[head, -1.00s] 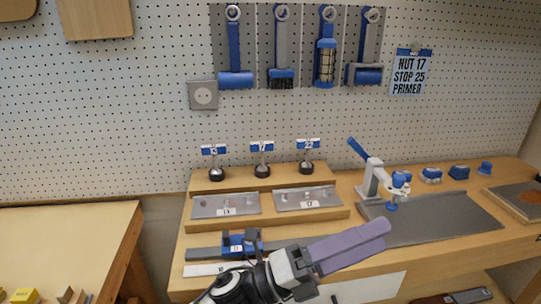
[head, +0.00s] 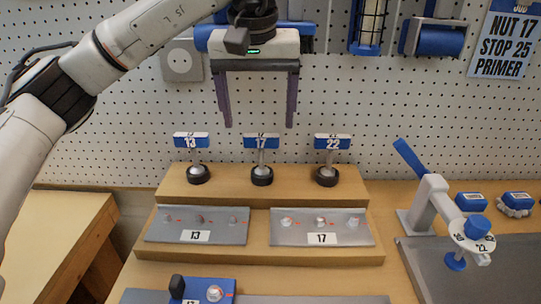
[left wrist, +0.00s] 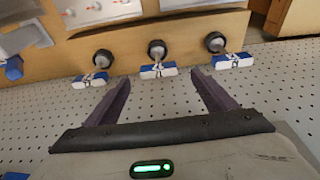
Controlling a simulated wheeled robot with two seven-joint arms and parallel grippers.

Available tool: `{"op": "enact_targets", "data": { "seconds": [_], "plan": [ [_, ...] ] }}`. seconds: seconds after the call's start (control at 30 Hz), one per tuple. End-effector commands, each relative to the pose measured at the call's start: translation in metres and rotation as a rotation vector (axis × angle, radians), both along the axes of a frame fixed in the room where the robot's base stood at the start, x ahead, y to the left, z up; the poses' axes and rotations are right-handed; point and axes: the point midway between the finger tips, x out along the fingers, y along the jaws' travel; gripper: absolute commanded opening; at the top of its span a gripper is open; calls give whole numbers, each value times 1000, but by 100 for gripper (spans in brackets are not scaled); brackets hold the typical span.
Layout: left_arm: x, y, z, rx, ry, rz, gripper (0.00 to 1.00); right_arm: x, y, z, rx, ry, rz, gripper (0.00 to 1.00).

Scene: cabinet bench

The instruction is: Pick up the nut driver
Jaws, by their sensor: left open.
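Three nut drivers stand upright on the wooden riser, each with a blue and white tag on top: the 13 driver (head: 191,142) at left, the 17 driver (head: 262,143) in the middle and the 22 driver (head: 332,144) at right. My left gripper (head: 258,126) is open and empty, pointing down just above the 17 driver. In the left wrist view the 17 driver (left wrist: 158,70) lies ahead, between the lines of my open fingers (left wrist: 160,83), with the other drivers to either side. My right gripper is not in view.
The job card (head: 503,38) on the pegboard reads NUT 17, STOP 25, PRIMER. Metal trays marked 13 (head: 165,236) and 17 (head: 350,241) sit in front of the drivers. A blue-handled press (head: 433,196) stands at right. Tools hang behind my arm.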

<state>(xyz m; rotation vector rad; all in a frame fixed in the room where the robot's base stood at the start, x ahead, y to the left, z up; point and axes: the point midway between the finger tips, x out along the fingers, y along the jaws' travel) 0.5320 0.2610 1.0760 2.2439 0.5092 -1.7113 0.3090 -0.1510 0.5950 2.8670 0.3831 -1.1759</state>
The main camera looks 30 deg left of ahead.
Motion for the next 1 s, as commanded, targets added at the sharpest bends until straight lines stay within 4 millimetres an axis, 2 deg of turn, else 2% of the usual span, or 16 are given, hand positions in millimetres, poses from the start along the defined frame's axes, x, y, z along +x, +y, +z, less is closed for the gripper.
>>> {"op": "enact_targets", "data": {
  "seconds": [0.3, 0.47, 0.7, 0.8, 1.0],
  "plan": [
    [9, 7, -40, 7, 2, 2, 78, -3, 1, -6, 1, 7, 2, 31],
    [14, 7, -54, 7, 1, 1, 78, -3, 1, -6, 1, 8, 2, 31],
    [24, 9, -88, 7, 1, 2, 78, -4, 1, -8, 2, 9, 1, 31],
    [26, 9, -95, 5, 0, 1, 78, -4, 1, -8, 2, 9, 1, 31],
    [27, 9, -96, 6, -1, 1, 78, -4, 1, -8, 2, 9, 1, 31]
  ]
}}
